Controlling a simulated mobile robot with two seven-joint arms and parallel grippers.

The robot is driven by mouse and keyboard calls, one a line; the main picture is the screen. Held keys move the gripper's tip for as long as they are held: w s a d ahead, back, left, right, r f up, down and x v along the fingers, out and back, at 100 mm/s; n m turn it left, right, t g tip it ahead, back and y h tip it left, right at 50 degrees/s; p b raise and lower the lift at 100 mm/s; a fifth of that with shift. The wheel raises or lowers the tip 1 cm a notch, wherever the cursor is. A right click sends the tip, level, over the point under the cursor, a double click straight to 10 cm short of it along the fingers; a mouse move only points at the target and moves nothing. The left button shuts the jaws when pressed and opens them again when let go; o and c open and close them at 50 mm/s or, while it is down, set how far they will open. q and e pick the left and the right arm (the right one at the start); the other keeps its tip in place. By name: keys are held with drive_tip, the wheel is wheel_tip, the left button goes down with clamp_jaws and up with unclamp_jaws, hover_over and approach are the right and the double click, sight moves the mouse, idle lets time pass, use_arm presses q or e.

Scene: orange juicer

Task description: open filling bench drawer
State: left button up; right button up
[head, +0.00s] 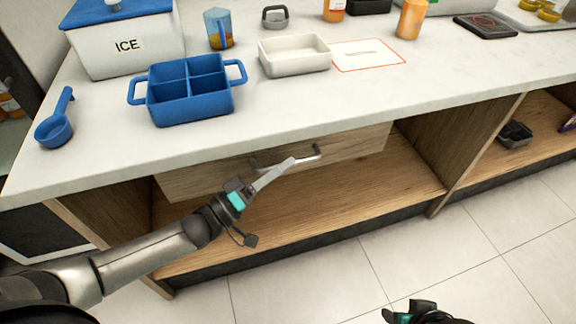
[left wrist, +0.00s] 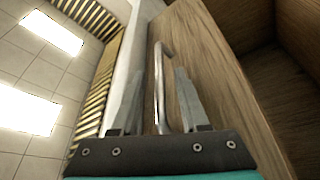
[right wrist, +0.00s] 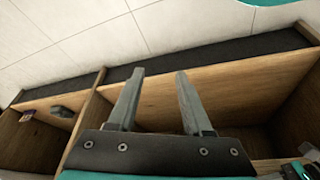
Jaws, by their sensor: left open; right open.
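The filling bench drawer (head: 352,146) is a light wood front just under the white countertop in the head view. Its metal bar handle (head: 312,155) is partly hidden by my left gripper (head: 290,165). In the left wrist view, the handle (left wrist: 159,85) stands between the two open fingers of my left gripper (left wrist: 158,72), with the drawer front (left wrist: 215,80) behind it. The fingers look apart from the bar. The drawer front looks close under the counter edge. My right gripper (right wrist: 160,72) is open and empty, low over the floor at the bottom of the head view.
Open wooden shelves (head: 330,205) lie below the drawer. On the countertop (head: 300,108) stand a blue divided caddy (head: 190,115), a white tray (head: 293,70), a blue scoop (head: 54,130) and an ice box (head: 125,60). The tiled floor (head: 340,285) in front is clear.

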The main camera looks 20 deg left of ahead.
use_arm(q)
drive_tip(key=shift+x, duration=0.95)
clamp_jaws()
idle(0.8)
